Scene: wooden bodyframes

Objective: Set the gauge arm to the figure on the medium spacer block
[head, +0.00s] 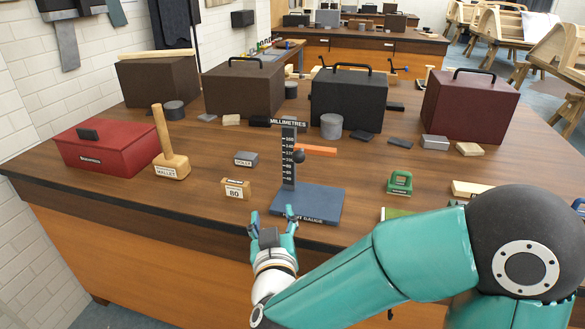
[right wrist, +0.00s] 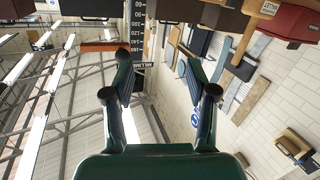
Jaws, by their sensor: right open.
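The height gauge has a blue-grey base (head: 318,205), a dark upright post (head: 288,172) with white figures, and an orange arm (head: 318,151) pointing right with a black knob (head: 298,157). The arm sits partway up the post; its exact reading is unclear. In the right wrist view the post (right wrist: 138,30) and orange arm (right wrist: 100,46) show beyond my fingers. A wooden block (head: 236,189) labelled 80 lies left of the base. My right gripper (head: 273,218) is open and empty, low in front of the base at the table edge; it also shows in the right wrist view (right wrist: 160,90).
A wooden mallet (head: 171,155) and red box (head: 105,150) stand to the left. A small grey block (head: 246,158) lies behind the 80 block. A green object (head: 399,183) lies right of the gauge. Several large cases (head: 348,100) line the back.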

